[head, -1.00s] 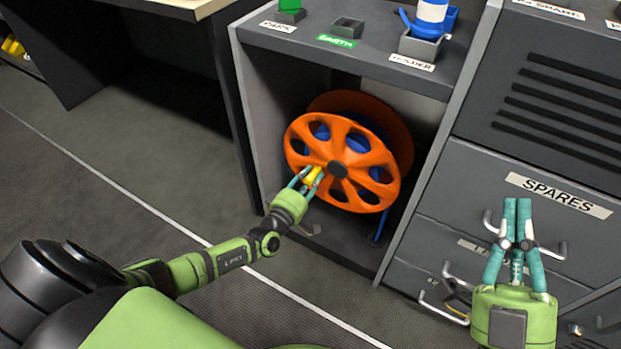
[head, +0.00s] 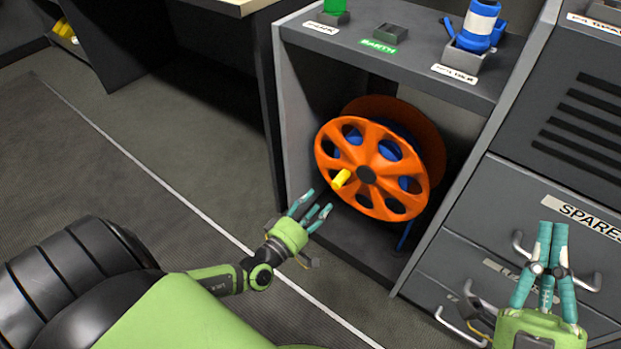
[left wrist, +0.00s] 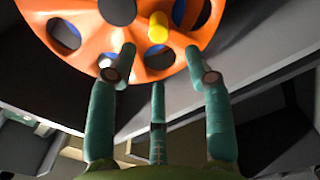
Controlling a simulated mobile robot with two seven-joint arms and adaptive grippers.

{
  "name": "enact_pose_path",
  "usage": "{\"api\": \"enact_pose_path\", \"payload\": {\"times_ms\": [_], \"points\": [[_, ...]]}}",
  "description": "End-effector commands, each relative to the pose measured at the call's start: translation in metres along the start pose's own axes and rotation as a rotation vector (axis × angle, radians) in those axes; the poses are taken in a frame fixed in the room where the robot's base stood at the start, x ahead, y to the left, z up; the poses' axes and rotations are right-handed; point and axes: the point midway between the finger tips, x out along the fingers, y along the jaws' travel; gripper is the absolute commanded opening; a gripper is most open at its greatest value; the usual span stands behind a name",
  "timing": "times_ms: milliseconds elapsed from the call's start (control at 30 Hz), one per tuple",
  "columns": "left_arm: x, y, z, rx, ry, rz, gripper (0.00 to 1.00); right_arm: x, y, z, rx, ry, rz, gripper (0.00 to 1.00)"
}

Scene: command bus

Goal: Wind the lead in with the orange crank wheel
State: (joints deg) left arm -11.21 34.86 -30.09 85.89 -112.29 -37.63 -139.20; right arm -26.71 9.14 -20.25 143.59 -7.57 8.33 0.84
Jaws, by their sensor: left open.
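The orange crank wheel (head: 389,190) stands in the open bay of the grey cabinet, with a dark hub and oval holes. Its yellow handle (head: 341,179) sticks out at the lower left of the hub. The blue lead (head: 404,237) shows behind the wheel and hangs down below it. My left gripper (head: 316,204) is open and empty, below and left of the handle, apart from it. In the left wrist view the yellow handle (left wrist: 158,27) lies beyond and between the open fingers. My right gripper (head: 552,228) has its fingers together in front of the drawers, with nothing visible between them.
The cabinet's left side panel (head: 296,120) stands close to my left gripper. On the cabinet top are a blue and white object (head: 480,22) in a holder, an empty socket (head: 391,33) and a green piece (head: 335,7). Drawer handles (head: 470,298) stick out at right.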

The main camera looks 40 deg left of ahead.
Motion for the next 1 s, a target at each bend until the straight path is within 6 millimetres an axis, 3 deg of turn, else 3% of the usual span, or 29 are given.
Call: {"api": "enact_pose_path", "payload": {"times_ms": [200,533,633,767,1000], "points": [[-0.017,0.001,0.0,0.0,0.0,0.001,0.51,0.0,0.0,0.0,0.0,0.0,0.0,0.0],[-0.017,0.0,0.0,-0.008,0.001,0.001,0.51,0.0,0.0,0.0,0.0,0.004,0.0,0.0],[-0.014,-0.004,-0.001,-0.1,0.007,0.001,0.51,-0.002,0.001,-0.001,0.0,0.047,0.003,0.0],[-0.002,-0.011,-0.001,-0.433,0.021,0.001,0.51,-0.009,0.005,-0.01,0.005,0.196,0.015,0.0],[0.021,-0.013,0.0,-1.293,0.024,0.008,0.51,-0.039,0.019,-0.042,0.013,0.58,0.049,0.0]]}}
